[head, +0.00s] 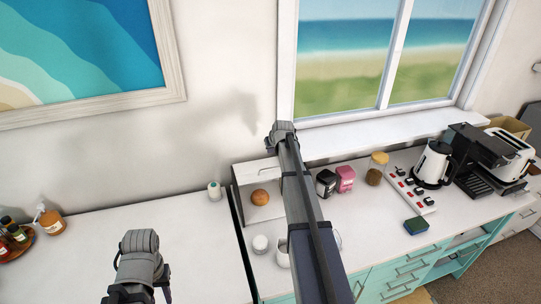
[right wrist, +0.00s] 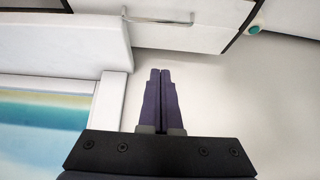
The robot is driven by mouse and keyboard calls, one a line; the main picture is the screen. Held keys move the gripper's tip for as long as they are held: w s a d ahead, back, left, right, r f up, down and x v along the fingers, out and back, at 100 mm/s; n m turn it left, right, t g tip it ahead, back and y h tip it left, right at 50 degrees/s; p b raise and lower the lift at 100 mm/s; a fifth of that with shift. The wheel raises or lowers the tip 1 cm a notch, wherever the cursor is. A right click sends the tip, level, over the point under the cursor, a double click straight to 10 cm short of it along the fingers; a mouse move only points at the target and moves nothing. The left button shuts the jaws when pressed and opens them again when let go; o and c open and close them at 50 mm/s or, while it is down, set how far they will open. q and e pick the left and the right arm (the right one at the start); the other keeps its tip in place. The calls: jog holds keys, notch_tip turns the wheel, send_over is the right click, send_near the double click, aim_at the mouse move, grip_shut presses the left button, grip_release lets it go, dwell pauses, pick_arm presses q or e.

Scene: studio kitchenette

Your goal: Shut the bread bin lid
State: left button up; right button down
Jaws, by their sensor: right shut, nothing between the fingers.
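The white bread bin (head: 236,203) stands at the back of the counter against the wall, left of my right arm. Its front is open and a round brown bun shows inside. The lid (head: 263,169), with a metal handle, is up at the top of the bin. In the right wrist view the lid (right wrist: 190,37) and its handle (right wrist: 158,21) lie beyond my fingertips. My right gripper (head: 269,146) is above the bin by the wall; its fingers (right wrist: 161,72) are shut, empty and apart from the handle. Only part of my left arm shows, not its fingers.
A small white container with a teal top (head: 214,190) stands left of the bin. A black box (head: 326,182), a pink box (head: 345,178) and a jar (head: 377,168) stand right. The left counter is mostly clear.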

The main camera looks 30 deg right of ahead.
jog(key=b, duration=0.7)
send_over(268, 171)
jog(key=w, duration=0.2)
jog(key=f, duration=0.5)
jog(key=d+f, duration=0.1)
jog(key=f, duration=0.2)
jog(key=shift+s, duration=0.1)
jog(key=shift+s+a+f+b, duration=0.2)
jog(key=shift+s+b, duration=0.1)
jog(key=shift+b, duration=0.1)
jog(key=s, duration=0.3)
jog(key=shift+s+a+f, duration=0.1)
jog(key=shift+a+f, duration=0.05)
jog(key=shift+a, duration=0.2)
